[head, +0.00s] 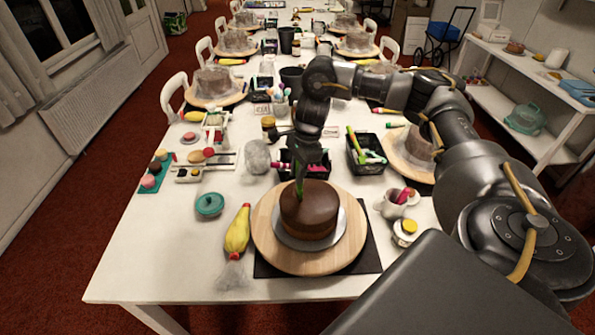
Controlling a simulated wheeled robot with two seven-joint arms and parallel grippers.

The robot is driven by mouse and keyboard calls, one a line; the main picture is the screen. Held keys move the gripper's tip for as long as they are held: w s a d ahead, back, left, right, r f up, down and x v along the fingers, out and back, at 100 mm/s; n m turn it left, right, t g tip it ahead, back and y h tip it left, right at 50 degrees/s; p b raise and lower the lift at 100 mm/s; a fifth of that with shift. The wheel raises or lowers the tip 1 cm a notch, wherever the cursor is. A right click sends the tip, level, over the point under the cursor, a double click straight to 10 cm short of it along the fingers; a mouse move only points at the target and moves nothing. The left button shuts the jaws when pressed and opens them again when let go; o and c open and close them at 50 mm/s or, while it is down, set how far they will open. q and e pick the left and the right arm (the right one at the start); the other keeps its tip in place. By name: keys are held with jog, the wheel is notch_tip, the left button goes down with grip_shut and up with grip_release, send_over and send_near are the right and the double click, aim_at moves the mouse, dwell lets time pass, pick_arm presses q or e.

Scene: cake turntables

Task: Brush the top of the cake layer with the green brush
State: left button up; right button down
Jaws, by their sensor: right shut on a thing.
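The brown cake layer (308,222) sits on a silver board (338,236) on a round wooden turntable (268,245) at the near end of the table. My right gripper (303,165) points down above the back left part of the cake. It is shut on the green brush (299,188), whose lower end is at or just over the cake's top. I cannot tell whether the brush touches the cake. My left gripper is out of the picture.
The near left table corner is clear.

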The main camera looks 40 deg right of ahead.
jog(key=s, duration=0.2)
jog(key=s+a+p, duration=0.1)
jog(key=s, duration=0.1)
jog(key=shift+s, duration=0.1)
dwell(0.5)
jog(key=shift+s+a+p, duration=0.2)
jog(key=shift+s+a, duration=0.05)
jog(key=shift+s, duration=0.8)
jog(key=shift+s+a+p, duration=0.2)
jog(key=shift+s, duration=0.85)
